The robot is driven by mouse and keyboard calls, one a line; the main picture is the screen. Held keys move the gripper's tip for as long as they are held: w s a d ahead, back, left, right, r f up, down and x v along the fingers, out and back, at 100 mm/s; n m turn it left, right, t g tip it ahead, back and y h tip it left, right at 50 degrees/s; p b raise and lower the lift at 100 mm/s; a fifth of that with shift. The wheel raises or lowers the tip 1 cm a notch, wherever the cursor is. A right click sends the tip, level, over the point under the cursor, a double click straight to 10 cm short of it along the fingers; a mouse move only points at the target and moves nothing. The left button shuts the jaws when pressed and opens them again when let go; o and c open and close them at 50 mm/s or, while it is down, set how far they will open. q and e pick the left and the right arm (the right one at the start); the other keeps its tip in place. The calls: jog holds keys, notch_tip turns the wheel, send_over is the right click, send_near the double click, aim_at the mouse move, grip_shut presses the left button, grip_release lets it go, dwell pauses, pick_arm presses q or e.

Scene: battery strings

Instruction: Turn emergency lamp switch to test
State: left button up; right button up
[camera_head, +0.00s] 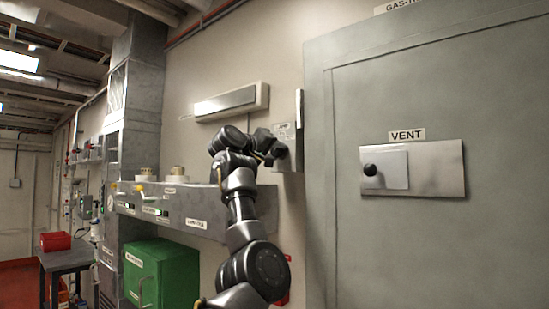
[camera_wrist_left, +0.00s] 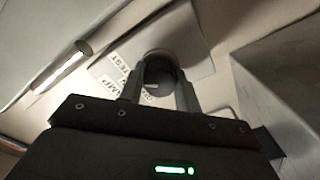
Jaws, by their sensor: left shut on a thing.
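The emergency lamp (camera_head: 230,102) is a long pale fixture high on the wall. It also shows in the left wrist view as a bright strip (camera_wrist_left: 62,68). The lamp switch plate (camera_head: 285,131) is to its right, partly behind my arm. In the left wrist view, the plate (camera_wrist_left: 108,66) carries tilted labels that read "TEST" and "LAMP". My left gripper (camera_head: 284,152) is at the plate. Its fingers (camera_wrist_left: 160,88) are shut around the round switch knob (camera_wrist_left: 157,55). The knob's setting is too hidden to tell. My right gripper is out of view.
A large grey cabinet (camera_head: 420,235) with a "VENT" plate (camera_head: 440,170) stands close on the right. A grey ledge box (camera_head: 200,212) with small switches is below the lamp, above a green box (camera_head: 160,270). A table with a red bin (camera_head: 56,241) stands far left.

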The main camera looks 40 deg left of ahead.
pick_arm(q)
jog(key=shift+f+m+b, duration=0.15)
jog(key=shift+m+b, duration=0.25)
jog(key=shift+m, duration=0.8)
jog(key=o, duration=1)
jog(key=shift+c, duration=0.2)
jog(key=shift+s+b, duration=0.5)
jog(key=shift+s, duration=0.05)
jog(key=s+b, duration=0.4)
jog(key=s, duration=0.5)
jog(key=shift+s+b, duration=0.3)
jog(key=shift+s, duration=0.1)
